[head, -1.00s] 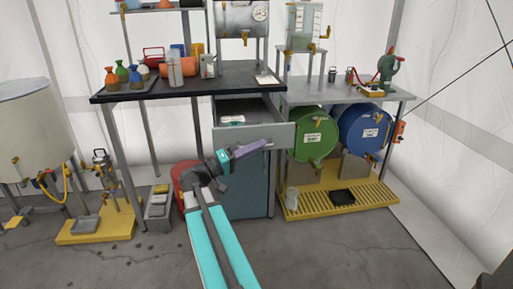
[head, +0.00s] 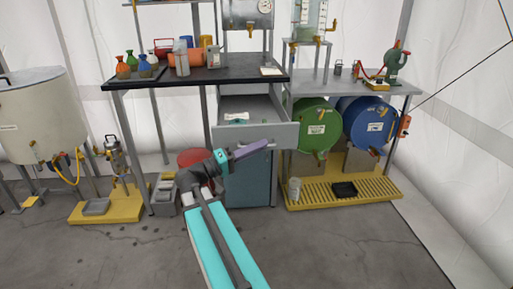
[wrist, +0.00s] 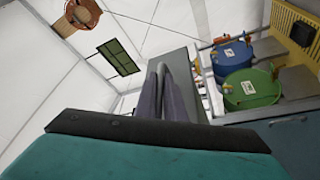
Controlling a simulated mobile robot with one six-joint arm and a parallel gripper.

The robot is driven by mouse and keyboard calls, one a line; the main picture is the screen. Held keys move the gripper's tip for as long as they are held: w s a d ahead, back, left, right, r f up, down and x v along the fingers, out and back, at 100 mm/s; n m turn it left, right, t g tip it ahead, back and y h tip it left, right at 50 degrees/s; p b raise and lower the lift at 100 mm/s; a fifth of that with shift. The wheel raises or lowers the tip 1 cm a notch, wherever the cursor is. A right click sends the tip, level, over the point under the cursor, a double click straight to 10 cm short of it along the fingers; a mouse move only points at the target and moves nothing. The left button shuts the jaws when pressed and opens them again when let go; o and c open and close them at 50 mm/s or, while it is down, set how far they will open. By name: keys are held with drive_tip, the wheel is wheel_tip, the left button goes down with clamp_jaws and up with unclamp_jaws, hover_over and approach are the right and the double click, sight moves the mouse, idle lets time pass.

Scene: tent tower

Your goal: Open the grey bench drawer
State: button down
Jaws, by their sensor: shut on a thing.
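The grey bench drawer (head: 228,136) stands pulled out from under the black bench top in the head view. Its inside shows, with a small pale item (head: 236,118) lying in it. In the wrist view my two fingers (wrist: 165,95) lie close together against the grey drawer front (wrist: 188,72).
Bottles, an orange container and a red box stand on the black bench top (head: 180,76). A green drum (head: 318,122) and a blue drum (head: 366,122) lie to the right above a yellow grate (head: 320,192). A red container (head: 194,157) is behind my arm. The floor in front is clear.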

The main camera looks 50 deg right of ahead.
drive_tip(key=c, duration=2.1)
unclamp_jaws()
drive_tip(key=shift+s+r, duration=0.2)
drive_tip(key=shift+r, duration=0.05)
drive_tip(key=shift+f, duration=0.1)
drive_tip(key=shift+w+a+f, duration=0.1)
drive_tip(key=shift+w+a, duration=0.1)
drive_tip(key=shift+w, duration=0.05)
drive_tip(key=shift+p+v, duration=0.95)
drive_tip(key=shift+v, duration=5.8)
